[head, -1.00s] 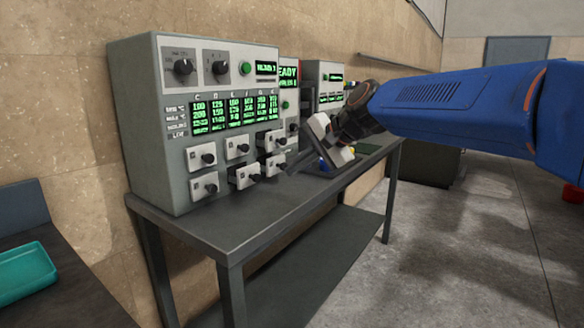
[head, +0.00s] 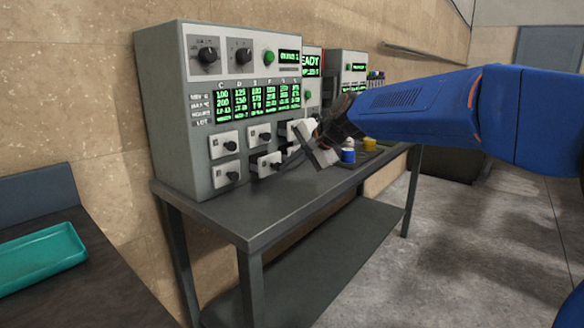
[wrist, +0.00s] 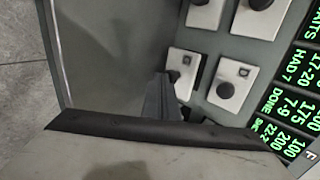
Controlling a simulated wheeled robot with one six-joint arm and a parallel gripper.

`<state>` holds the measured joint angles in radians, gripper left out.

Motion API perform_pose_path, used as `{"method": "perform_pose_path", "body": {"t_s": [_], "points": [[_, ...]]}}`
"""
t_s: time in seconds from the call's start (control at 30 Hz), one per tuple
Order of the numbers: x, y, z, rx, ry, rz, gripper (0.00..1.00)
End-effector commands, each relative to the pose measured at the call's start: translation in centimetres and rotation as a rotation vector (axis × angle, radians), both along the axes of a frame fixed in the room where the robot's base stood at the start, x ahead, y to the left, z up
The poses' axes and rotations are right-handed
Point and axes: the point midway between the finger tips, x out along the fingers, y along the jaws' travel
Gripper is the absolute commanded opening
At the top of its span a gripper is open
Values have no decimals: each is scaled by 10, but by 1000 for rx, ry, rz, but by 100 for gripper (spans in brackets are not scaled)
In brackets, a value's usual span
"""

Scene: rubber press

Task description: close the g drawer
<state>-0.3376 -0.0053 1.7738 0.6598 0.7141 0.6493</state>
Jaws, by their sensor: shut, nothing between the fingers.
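The upper right drawer (head: 294,127) also seems to stand out. My gripper (head: 285,162) is shut and empty, its tips close in front of the lower drawers, hiding the lower right one. In the wrist view the fingers (wrist: 164,98) lie beside a drawer front (wrist: 184,70); whether they touch it is unclear.
The cabinet stands on a dark metal table (head: 270,205) with clear room in front. A blue-and-white bottle (head: 348,152) and a yellow container (head: 370,145) stand behind my gripper. Further instruments (head: 345,75) stand to the right. A teal tray (head: 40,262) lies at the left.

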Motion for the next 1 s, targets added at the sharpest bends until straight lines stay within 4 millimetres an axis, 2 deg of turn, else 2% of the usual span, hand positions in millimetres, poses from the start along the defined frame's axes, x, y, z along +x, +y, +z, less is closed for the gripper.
{"method": "perform_pose_path", "body": {"t_s": [0.27,0.7,1.0], "points": [[1,2,0,0,0,0,0],[31,40,0,0,1,1,0],[32,41,1,4,-3,-1,0]]}}
